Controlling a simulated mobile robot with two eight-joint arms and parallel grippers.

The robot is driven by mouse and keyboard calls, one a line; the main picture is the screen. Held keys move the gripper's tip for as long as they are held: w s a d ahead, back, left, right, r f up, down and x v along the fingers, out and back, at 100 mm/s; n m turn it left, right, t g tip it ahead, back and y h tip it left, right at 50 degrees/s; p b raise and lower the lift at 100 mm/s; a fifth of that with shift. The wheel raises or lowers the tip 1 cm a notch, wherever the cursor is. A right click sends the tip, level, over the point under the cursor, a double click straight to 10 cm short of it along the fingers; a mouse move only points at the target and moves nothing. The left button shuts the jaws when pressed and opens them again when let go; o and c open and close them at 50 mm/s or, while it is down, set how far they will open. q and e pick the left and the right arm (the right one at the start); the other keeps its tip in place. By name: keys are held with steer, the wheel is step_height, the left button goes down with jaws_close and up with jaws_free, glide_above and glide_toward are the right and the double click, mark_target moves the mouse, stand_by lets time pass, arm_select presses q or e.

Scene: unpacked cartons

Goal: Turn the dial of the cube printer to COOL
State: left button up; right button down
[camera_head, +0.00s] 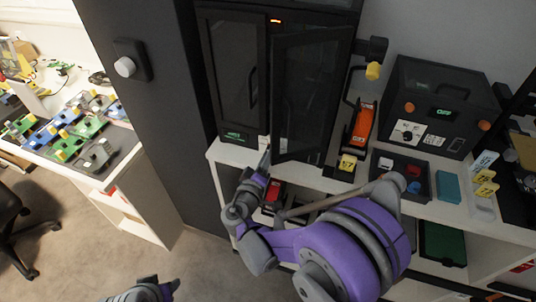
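A black box-shaped machine (425,85), which looks like the cube printer, stands on the white shelf at the right. Its small green display (444,113) seems to read OFF. A round dial (406,134) sits on a white label at its lower left front; its setting is too small to read. My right gripper (267,160) is in front of the dark cabinet's lower edge, well left of the machine; its finger gap cannot be made out. My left gripper (160,287) is low at the bottom edge, partly cut off, far from the machine.
A tall dark cabinet (234,70) has its right glass door (312,95) swung outward, left of the machine. An orange device (363,125) and a dark tray with coloured blocks (400,165) are on the white shelf (345,188). A bench with coloured parts (110,165) stands left; floor between is clear.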

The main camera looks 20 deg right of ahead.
steer(key=shift+n, duration=0.3)
steer(key=n+b, duration=0.1)
steer(key=n, duration=0.2)
steer(key=shift+b, duration=0.35)
steer(key=n+b, duration=0.1)
steer(key=n, duration=0.4)
steer(key=shift+n, duration=0.3)
stand_by(0.3)
steer(key=c, duration=0.5)
jaws_free()
steer(key=shift+c, duration=0.2)
steer(key=shift+s+a, duration=0.1)
